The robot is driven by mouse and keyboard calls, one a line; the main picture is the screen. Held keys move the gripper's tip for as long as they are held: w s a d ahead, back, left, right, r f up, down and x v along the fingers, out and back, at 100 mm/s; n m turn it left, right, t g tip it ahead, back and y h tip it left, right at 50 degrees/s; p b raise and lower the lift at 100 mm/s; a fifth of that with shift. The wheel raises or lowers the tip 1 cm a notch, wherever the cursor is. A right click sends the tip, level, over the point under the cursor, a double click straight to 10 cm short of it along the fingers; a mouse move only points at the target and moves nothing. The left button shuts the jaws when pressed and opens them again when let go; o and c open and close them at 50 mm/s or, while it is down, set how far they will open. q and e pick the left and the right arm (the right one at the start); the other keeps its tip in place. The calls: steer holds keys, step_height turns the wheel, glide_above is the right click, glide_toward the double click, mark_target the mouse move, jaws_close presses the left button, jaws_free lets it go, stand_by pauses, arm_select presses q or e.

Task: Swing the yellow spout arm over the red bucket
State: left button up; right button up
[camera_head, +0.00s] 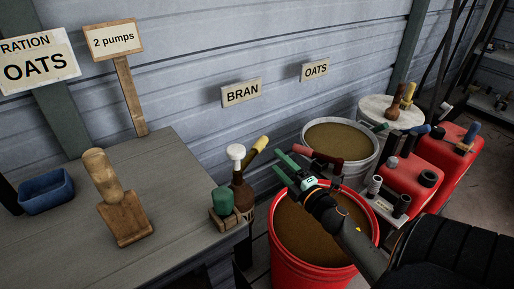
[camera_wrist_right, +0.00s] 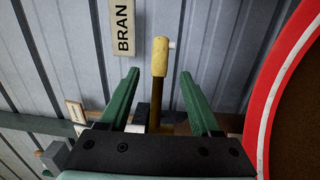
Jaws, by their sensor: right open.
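The yellow spout arm (camera_head: 256,147) sticks up and to the right from a brown pump (camera_head: 242,190) with a white knob, at the table's right edge. It points toward the wall, to the left of the red bucket (camera_head: 296,272), not over it. The red bucket stands on the floor, holding brown feed. My right gripper (camera_head: 284,152) is open and empty, above the bucket's back left, just right of the spout arm. In the right wrist view the yellow spout arm (camera_wrist_right: 160,57) shows between the two open green fingers (camera_wrist_right: 160,74); contact cannot be told. My left gripper is not seen.
A wooden stand (camera_head: 118,205) and blue tray (camera_head: 46,192) are on the grey table (camera_head: 170,160). A green-topped item (camera_head: 221,201) sits beside the pump. A grey bucket (camera_head: 371,165), a white-lidded container (camera_head: 381,112) and red canisters (camera_head: 412,175) stand right.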

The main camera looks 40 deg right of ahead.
mark_target(260, 144)
steer(key=w, duration=0.3)
steer(key=w+d+b, duration=0.1)
steer(key=w, duration=0.6)
steer(key=shift+d+r+b, duration=0.25)
steer(key=shift+b, duration=0.15)
steer(key=shift+c, duration=0.2)
jaws_close()
stand_by(0.6)
